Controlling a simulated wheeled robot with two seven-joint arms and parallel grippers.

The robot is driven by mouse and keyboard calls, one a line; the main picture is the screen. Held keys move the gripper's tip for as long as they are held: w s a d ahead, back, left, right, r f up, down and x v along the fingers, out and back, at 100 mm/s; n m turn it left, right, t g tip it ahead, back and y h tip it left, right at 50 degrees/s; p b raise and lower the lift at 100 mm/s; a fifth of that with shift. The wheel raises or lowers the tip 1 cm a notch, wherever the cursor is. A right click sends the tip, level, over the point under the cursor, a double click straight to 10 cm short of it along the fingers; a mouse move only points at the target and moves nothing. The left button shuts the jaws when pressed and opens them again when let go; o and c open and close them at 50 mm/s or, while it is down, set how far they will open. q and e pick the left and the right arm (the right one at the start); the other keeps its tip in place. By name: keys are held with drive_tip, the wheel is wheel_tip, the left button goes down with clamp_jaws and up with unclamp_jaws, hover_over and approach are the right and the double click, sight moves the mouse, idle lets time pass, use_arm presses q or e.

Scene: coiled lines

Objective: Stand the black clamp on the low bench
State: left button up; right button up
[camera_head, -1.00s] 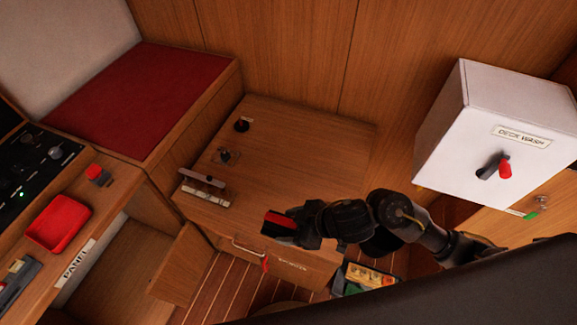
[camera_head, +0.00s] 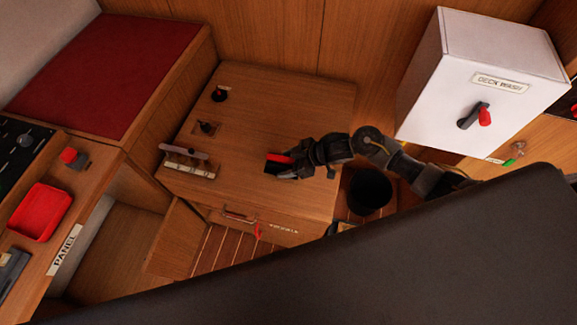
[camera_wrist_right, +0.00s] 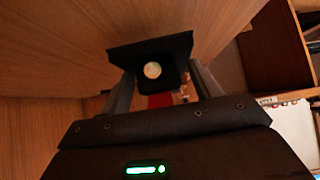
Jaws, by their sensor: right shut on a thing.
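A black clamp with a red part (camera_head: 274,168) is held out over the wooden top of the low bench (camera_head: 300,110). My right gripper (camera_head: 286,166) is shut on it, with the arm coming in from the right. In the right wrist view the clamp (camera_wrist_right: 150,48) shows as a black block with a pale round disc, between the two fingers. I cannot tell whether it touches the bench top. My left gripper is not in view.
A labelled rack (camera_head: 188,164), a small fitting (camera_head: 206,127) and a black knob (camera_head: 219,95) stand along the bench's left side. The bench's middle and back right are clear. A black bin (camera_head: 369,190) stands right of the bench, below a white box (camera_head: 475,90).

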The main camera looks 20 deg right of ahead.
sight(289, 167)
drive_tip(key=f, duration=0.3)
drive_tip(key=shift+w+d, duration=0.1)
drive_tip(key=shift+w, duration=0.1)
drive_tip(key=shift+f, duration=0.25)
drive_tip(key=shift+f, duration=0.1)
drive_tip(key=o, duration=1.7)
drive_tip(key=shift+s+d+r, duration=0.1)
drive_tip(key=shift+d+r, duration=0.1)
drive_tip(key=shift+r, duration=0.05)
drive_tip(key=v, duration=1.1)
drive_tip(key=shift+s+d+r, duration=0.15)
drive_tip(key=shift+r, duration=0.05)
